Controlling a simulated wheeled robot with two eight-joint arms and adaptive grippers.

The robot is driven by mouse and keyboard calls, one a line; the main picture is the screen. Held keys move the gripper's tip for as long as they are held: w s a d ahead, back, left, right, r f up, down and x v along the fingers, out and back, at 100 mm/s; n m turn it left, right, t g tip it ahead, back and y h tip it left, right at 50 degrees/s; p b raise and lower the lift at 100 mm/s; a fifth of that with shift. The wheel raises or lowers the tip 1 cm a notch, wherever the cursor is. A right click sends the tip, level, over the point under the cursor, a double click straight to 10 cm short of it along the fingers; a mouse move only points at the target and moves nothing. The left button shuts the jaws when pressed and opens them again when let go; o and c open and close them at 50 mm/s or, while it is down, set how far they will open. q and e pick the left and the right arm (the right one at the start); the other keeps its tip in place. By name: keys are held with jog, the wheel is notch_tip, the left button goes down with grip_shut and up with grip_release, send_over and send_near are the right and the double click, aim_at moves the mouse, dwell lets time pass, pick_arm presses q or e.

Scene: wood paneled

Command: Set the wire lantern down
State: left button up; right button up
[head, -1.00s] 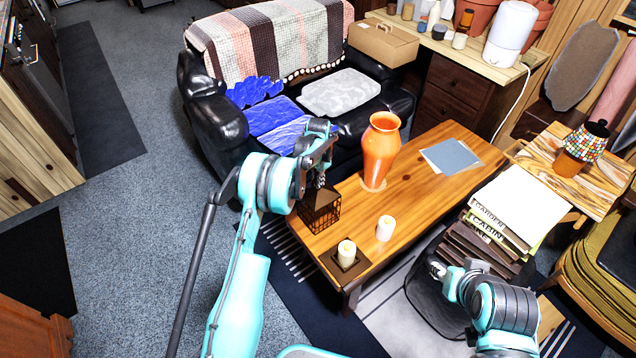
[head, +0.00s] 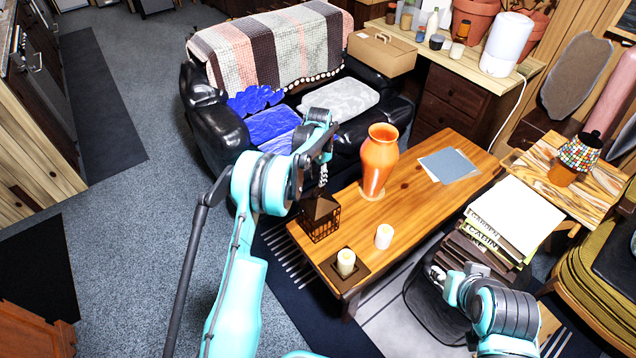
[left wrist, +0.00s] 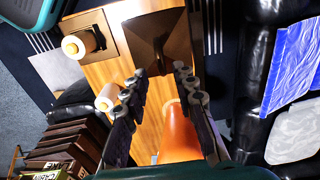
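The wire lantern (head: 320,218), dark with a peaked roof and mesh sides, stands upright at the left end of the wooden coffee table (head: 415,205). In the left wrist view its roof (left wrist: 153,38) shows just beyond my fingertips. My left gripper (head: 322,182) is right above the lantern. In the left wrist view its two fingers (left wrist: 159,72) are apart with nothing gripped between them. Whether a fingertip still touches the roof is hard to tell. My right gripper (head: 437,271) is low by the stacked books, its fingers too small to read.
An orange vase (head: 379,162) stands behind the lantern. Two candles, one bare (head: 384,236) and one on a dark square plate (head: 346,262), stand at the front. A blue sheet (head: 449,163) lies farther back. A black sofa (head: 218,125) is behind.

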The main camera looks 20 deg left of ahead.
pick_arm(q)
notch_tip(320, 180, up, 4)
jog(key=shift+f+p, duration=0.25)
jog(key=shift+p, duration=0.15)
jog(key=s+d+r+n+t, duration=0.1)
jog(key=s+r+n+t, duration=0.1)
jog(key=s+r, duration=0.6)
jog(key=s+d+r+n+t, duration=0.1)
jog(key=s+r, duration=0.5)
jog(key=r, duration=0.5)
jog(key=s+d+f+n+t, duration=0.1)
jog(key=s+n+t, duration=0.3)
jog(key=s, duration=1.9)
jog(key=shift+n, duration=0.3)
